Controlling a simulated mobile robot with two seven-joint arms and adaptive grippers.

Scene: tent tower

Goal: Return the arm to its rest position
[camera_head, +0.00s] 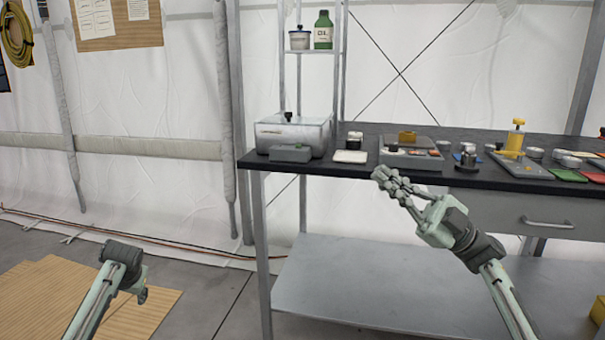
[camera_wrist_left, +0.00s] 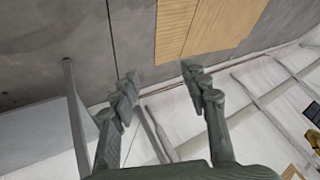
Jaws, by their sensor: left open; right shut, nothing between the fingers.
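My left arm comes in at the lower left of the head view, where its gripper (camera_head: 140,293) is mostly hidden behind the wrist. The left wrist view shows the left gripper (camera_wrist_left: 158,85) with its two grey fingers apart and nothing between them. Floor and a plywood sheet lie beyond the fingers. My right gripper (camera_head: 386,179) is in front of the dark workbench (camera_head: 345,171), close to its front edge in the picture. Its fingers are together and hold nothing.
The bench carries a grey box (camera_head: 294,134), a white pad (camera_head: 350,156), a tray unit (camera_head: 410,155) and several small parts. Below is a bare metal shelf (camera_head: 340,285). Plywood (camera_head: 40,290) lies on the floor at left. Open floor separates it from the bench.

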